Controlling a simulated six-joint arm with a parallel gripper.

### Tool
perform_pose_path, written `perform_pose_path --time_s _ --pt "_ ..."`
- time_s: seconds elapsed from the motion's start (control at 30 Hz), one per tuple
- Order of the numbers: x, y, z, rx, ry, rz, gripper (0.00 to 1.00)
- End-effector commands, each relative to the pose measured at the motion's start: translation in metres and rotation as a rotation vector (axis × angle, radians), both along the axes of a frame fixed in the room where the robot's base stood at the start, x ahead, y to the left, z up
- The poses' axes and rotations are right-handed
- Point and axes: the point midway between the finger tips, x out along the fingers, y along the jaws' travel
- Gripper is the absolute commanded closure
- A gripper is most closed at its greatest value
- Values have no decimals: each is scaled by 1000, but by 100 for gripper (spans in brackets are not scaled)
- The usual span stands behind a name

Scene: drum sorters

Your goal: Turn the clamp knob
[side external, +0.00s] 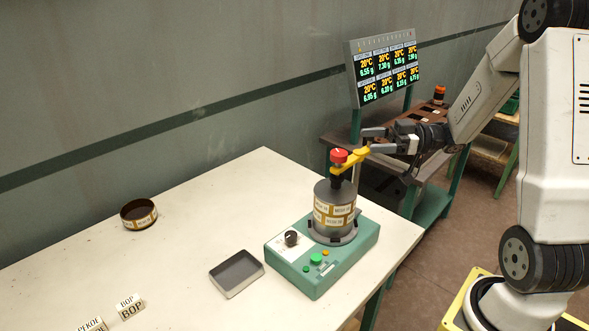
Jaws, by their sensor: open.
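The red-topped clamp knob (339,156) sits above the drum, with a dark stem under it. A yellow bar (352,159) runs beside it, up and to the right. The grey drum (322,192) with tan labels stands upright on a green base unit (330,275). My gripper (369,141) is open, just right of the knob and near the end of the yellow bar. Its fingers point left toward the knob. I cannot tell whether a finger touches the bar. Nothing is seen between the fingers.
The base has a black dial (291,238) and green buttons (316,258). A grey tray (237,273), a round labelled tin (139,214) and label blocks (130,307) lie on the white table (190,255). A display panel (386,68) and a side bench stand behind.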

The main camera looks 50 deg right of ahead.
Motion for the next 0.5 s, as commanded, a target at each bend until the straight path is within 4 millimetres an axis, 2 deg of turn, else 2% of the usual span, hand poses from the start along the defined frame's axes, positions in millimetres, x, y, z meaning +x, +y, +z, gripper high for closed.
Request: perform_pose_path --time_s 0.1,0.4,0.5 --pt "0 0 24 -5 -5 0 10" --pt "0 0 77 -5 -5 -1 10" --pt "9 5 84 11 -50 -18 10"
